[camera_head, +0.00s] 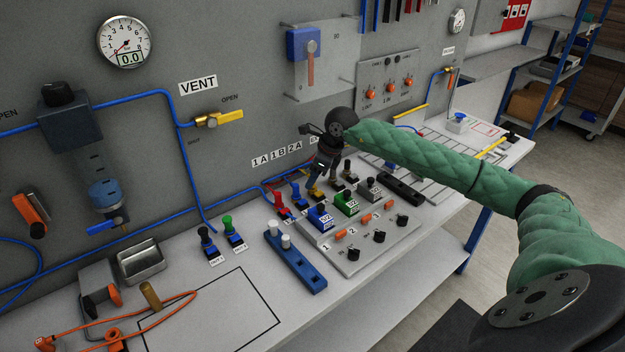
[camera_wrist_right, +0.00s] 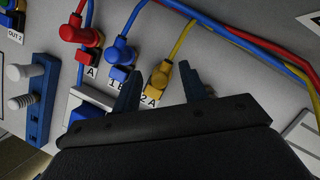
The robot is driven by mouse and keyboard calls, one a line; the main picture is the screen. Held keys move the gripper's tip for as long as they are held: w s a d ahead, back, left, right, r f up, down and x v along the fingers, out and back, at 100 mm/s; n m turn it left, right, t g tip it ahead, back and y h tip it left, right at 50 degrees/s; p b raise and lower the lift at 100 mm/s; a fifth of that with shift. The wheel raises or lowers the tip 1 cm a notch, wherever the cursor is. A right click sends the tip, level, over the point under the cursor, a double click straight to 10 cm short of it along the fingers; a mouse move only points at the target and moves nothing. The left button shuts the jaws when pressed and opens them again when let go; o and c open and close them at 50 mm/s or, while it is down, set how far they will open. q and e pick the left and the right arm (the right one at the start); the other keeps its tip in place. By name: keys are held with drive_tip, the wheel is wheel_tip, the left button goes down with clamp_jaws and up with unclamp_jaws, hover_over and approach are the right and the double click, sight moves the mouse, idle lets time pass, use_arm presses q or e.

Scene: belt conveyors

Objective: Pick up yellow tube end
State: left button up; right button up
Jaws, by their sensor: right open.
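The yellow tube end (camera_wrist_right: 160,79) is a yellow elbow fitting by the 2A label in the right wrist view. A yellow tube (camera_wrist_right: 184,38) rises from it. In the head view a yellow fitting (camera_head: 316,193) shows small at the row of ports. My right gripper (camera_wrist_right: 160,86) is open, its two dark blue fingers on either side of the yellow fitting in the picture. I cannot tell whether they touch it. In the head view this gripper (camera_head: 319,175) points down over the row. My left gripper is not in view.
A blue fitting (camera_wrist_right: 121,50) and a red fitting (camera_wrist_right: 88,37) stand close to the left of the yellow one. A blue rack (camera_wrist_right: 42,98) with white pegs is further left. A valve block (camera_head: 350,258) with knobs lies in front of the row.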

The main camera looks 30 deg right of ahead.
drive_tip(key=shift+f, duration=0.25)
clamp_jaws()
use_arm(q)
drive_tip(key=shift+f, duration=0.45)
use_arm(e)
drive_tip(key=shift+r, duration=0.2)
drive_tip(key=shift+w+r, duration=0.1)
drive_tip(key=shift+r, duration=0.1)
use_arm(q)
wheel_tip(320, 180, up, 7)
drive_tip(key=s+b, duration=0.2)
use_arm(e)
wheel_tip(320, 180, up, 3)
drive_tip(key=shift+r, duration=0.1)
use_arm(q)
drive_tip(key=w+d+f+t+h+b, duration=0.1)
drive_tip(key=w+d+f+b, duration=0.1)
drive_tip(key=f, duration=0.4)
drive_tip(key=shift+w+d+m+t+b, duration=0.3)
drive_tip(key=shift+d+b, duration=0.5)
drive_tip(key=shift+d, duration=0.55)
use_arm(e)
drive_tip(key=s+d+r, duration=0.5)
drive_tip(key=d+r, duration=0.2)
drive_tip(key=d, duration=0.3)
drive_tip(key=shift+s+d, duration=0.15)
